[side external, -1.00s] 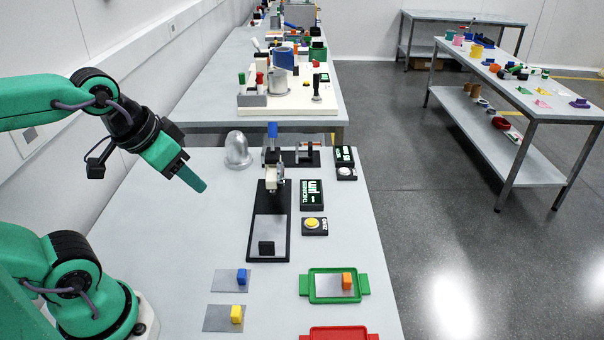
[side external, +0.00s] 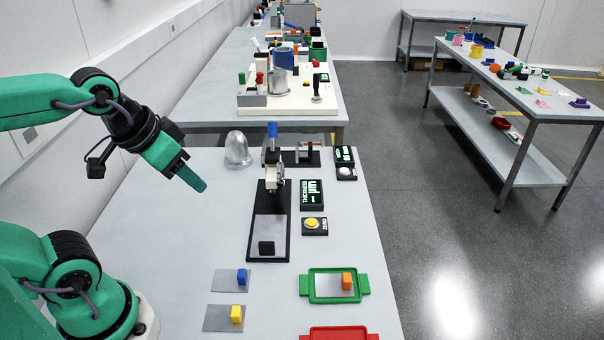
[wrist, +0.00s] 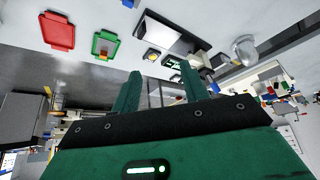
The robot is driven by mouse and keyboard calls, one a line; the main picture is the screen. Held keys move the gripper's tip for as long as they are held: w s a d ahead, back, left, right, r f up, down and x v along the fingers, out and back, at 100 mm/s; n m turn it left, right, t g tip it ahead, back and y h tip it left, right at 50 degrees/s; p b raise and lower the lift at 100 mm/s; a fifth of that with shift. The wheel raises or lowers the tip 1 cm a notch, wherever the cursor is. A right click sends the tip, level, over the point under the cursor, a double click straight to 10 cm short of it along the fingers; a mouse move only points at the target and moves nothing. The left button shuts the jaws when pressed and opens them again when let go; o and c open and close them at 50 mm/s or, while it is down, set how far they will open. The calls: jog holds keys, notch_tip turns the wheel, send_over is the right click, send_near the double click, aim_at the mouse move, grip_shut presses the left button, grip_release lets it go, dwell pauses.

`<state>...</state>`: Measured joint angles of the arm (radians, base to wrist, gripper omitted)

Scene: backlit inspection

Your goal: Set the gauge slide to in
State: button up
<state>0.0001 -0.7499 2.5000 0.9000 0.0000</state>
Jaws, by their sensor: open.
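The gauge fixture has a long black base (side external: 254,243) and an upright stand (side external: 274,175) with a blue-topped part at its far end. A grey plate (side external: 268,228) with a black block (side external: 266,248) lies on the base's near end. I take this to be the gauge slide; I cannot be sure. My gripper (side external: 200,184) hangs in the air left of the fixture, touching nothing. Its two fingers stand apart and empty in the wrist view (wrist: 160,68).
Right of the base are a lit display (side external: 312,194) and a yellow button (side external: 312,223). In front lie plates with a blue block (side external: 242,275) and yellow block (side external: 236,314), a green tray (side external: 309,287) and a red tray (side external: 340,334). A silver dome (side external: 237,150) stands behind.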

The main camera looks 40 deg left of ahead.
jog(key=shift+o, duration=1.2)
jog(key=n+g, duration=0.5)
jog(key=n, duration=0.3)
send_over(266, 243)
jog(key=f, duration=1.3)
jog(key=shift+s+a+f, duration=0.15)
jog(key=shift+a+f, duration=0.05)
jog(key=shift+w+d+f+n+g, duration=0.2)
jog(key=shift+f+n+g, duration=0.1)
jog(key=shift+f+n, duration=0.3)
jog(key=shift+f, duration=0.15)
jog(key=shift+f, duration=3.8)
